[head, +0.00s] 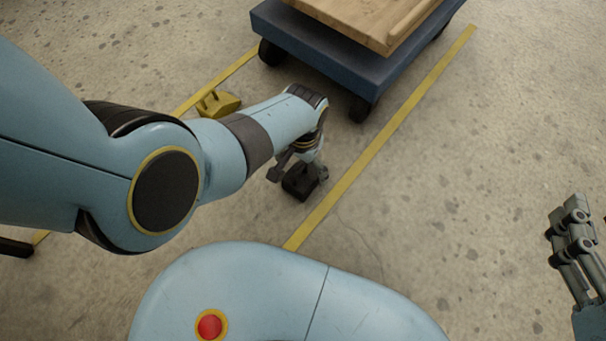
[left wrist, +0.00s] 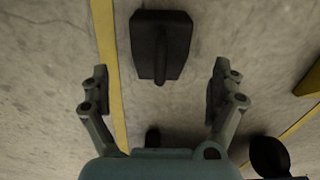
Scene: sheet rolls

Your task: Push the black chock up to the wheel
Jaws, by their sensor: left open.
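The black chock (head: 299,184) lies on the floor under my left gripper (head: 298,172), in the middle of the head view. In the left wrist view the chock (left wrist: 160,45) sits centred, past the open fingertips of the left gripper (left wrist: 160,84), with floor showing on both sides of it. The near wheel (head: 360,109) of the blue cart is up and right of the chock, with a floor gap between. A dark round part, likely this wheel (left wrist: 152,138), shows low in the wrist view. My right gripper (head: 568,232) is at the right edge, away from the chock; its jaw opening is unclear.
The blue cart (head: 383,70) carries a wooden board (head: 355,18). Its other front wheel (head: 271,52) is further left. A yellow chock (head: 218,102) lies beside my left arm. A yellow floor line (head: 375,145) runs right of the black chock. The floor on the right is clear.

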